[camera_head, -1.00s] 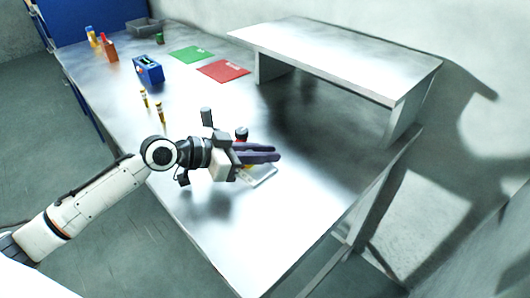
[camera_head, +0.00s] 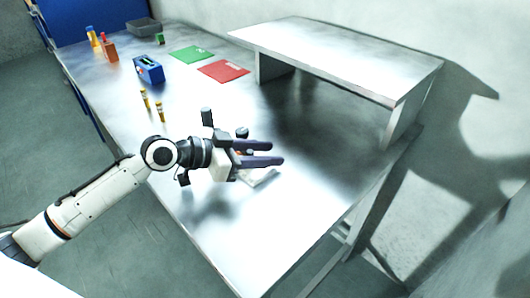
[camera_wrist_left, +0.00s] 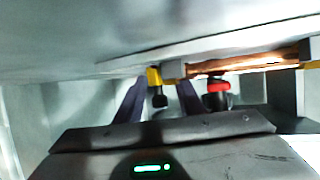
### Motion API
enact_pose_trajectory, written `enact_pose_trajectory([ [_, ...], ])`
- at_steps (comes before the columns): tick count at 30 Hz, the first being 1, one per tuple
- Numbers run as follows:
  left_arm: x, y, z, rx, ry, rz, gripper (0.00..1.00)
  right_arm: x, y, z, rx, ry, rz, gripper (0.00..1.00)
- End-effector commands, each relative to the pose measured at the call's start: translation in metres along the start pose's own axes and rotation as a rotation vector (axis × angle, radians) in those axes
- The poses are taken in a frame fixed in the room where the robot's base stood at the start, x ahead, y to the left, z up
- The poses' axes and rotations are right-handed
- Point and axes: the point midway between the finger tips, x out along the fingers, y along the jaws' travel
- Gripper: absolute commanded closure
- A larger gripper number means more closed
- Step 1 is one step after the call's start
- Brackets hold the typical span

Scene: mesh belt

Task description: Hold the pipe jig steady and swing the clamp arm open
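My left gripper (camera_head: 281,153) is over the pipe jig, with its two dark fingers apart. The jig's pale base plate (camera_head: 262,178) shows partly beneath the fingers in the head view; most of the jig is hidden. In the left wrist view, a copper pipe (camera_wrist_left: 245,64) lies along the jig with a red knob (camera_wrist_left: 217,86) beside it. A yellow part with a black end (camera_wrist_left: 158,98), perhaps the clamp arm, shows between the two fingers (camera_wrist_left: 160,97); I cannot tell whether they touch it. My right gripper is not in view.
A raised shelf (camera_head: 335,58) stands at the back right of the metal table (camera_head: 250,240). Red (camera_head: 223,71) and green (camera_head: 191,54) mats, a blue box (camera_head: 149,69), two small yellow posts (camera_head: 159,112) and a grey bin (camera_head: 143,27) lie farther off. The table's front is clear.

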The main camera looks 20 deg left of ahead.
Motion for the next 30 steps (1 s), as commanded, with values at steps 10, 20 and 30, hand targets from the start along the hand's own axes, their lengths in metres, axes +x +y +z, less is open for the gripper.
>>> enact_pose_trajectory([
  [10,-0.036,0.000,0.003,0.003,-0.007,-0.001,0.65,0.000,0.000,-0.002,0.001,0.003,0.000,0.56],
  [20,-0.091,0.001,0.002,0.001,-0.006,0.001,0.65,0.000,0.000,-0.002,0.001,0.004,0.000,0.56],
  [30,-0.118,0.000,0.001,-0.002,-0.001,0.000,0.65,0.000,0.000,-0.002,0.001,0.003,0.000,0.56],
])
